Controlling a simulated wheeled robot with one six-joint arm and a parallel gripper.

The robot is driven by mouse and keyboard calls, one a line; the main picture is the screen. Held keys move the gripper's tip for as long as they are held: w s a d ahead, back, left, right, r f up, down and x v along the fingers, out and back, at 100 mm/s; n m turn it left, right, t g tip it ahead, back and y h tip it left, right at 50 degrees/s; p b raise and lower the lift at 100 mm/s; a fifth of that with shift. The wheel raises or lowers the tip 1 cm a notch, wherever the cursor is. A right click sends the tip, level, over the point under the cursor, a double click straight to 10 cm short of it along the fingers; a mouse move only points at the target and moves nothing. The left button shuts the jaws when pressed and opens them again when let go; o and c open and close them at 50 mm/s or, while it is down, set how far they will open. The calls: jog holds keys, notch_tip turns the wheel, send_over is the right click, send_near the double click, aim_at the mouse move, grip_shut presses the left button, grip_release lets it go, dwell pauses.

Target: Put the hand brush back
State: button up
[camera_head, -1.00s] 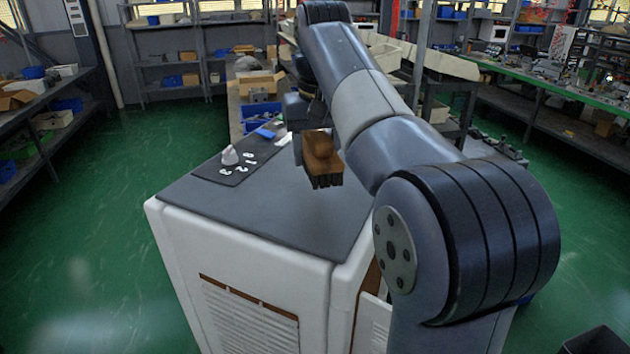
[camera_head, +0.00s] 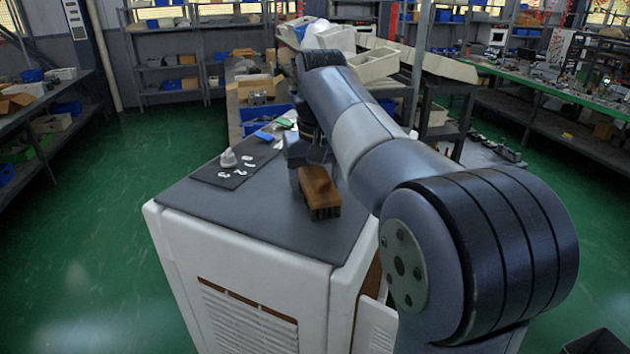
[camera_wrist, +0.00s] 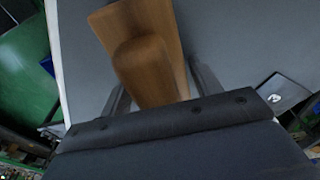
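The hand brush (camera_head: 319,190) has a brown wooden back and dark bristles. My gripper (camera_head: 305,160) is shut on it at the front part of the grey worktop (camera_head: 265,215). The bristles point down, at or just above the surface; I cannot tell whether they touch. In the wrist view the wooden brush (camera_wrist: 150,60) lies between the two fingers of my gripper (camera_wrist: 160,88), one close to each side.
A dark mat (camera_head: 212,176) with white marks and a pale knob-like piece (camera_head: 228,158) lies on the worktop's left. A blue item (camera_head: 264,136) and a blue bin (camera_head: 250,113) are behind. The worktop's front left is clear.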

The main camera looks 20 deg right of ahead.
aim_at(318, 168)
jog(key=shift+o, duration=1.1)
jog(key=shift+r, duration=0.15)
jog(key=r, duration=0.4)
jog(key=s+r, duration=0.1)
jog(key=r, duration=0.6)
jog(key=shift+s+r+p, duration=0.35)
jog(key=shift+p, duration=0.05)
jog(key=shift+c, duration=0.3)
